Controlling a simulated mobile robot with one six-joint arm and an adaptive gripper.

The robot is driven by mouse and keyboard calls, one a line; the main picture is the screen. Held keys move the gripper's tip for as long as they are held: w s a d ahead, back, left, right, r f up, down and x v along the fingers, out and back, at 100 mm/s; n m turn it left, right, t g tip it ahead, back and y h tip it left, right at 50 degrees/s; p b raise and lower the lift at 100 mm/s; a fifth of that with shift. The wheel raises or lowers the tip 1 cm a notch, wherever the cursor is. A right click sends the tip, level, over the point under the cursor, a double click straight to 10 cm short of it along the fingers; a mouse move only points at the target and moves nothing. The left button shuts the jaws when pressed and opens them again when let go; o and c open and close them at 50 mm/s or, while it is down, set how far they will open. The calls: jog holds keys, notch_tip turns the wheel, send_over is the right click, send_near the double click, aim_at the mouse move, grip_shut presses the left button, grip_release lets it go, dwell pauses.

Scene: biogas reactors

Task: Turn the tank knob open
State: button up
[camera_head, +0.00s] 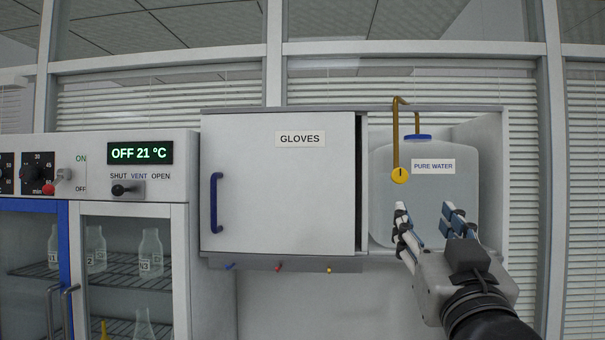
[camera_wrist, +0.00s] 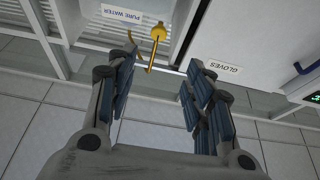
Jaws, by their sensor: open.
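The pure water tank (camera_head: 425,205) is a pale translucent container with a blue cap, standing in an open shelf bay. A yellow round knob (camera_head: 400,175) with a dark mark that looks upright sits at the lower end of a brass pipe (camera_head: 396,130). In the wrist view the yellow knob (camera_wrist: 158,32) and its pipe are at the top, beyond the fingertips. My gripper (camera_head: 427,212) is open and empty, below and slightly right of the knob in the head view, apart from it. It shows in the wrist view (camera_wrist: 158,68) with both fingers spread.
A white cabinet labelled GLOVES (camera_head: 280,185) with a blue handle (camera_head: 215,203) stands left of the tank bay. An incubator with controls (camera_head: 125,170) and glass doors holding bottles is at far left. A ledge with small coloured hooks (camera_head: 280,265) runs below the cabinet.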

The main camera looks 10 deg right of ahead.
aim_at(400, 177)
jog(key=p+x, duration=0.1)
jog(key=x, duration=0.4)
jog(key=p+x, duration=0.1)
jog(key=x, duration=0.5)
jog(key=p+x, duration=0.2)
jog(key=x, duration=0.4)
jog(key=shift+w+d+f, duration=0.2)
jog(key=shift+w+d, duration=0.05)
jog(key=shift+c, duration=0.2)
jog(key=c, duration=1)
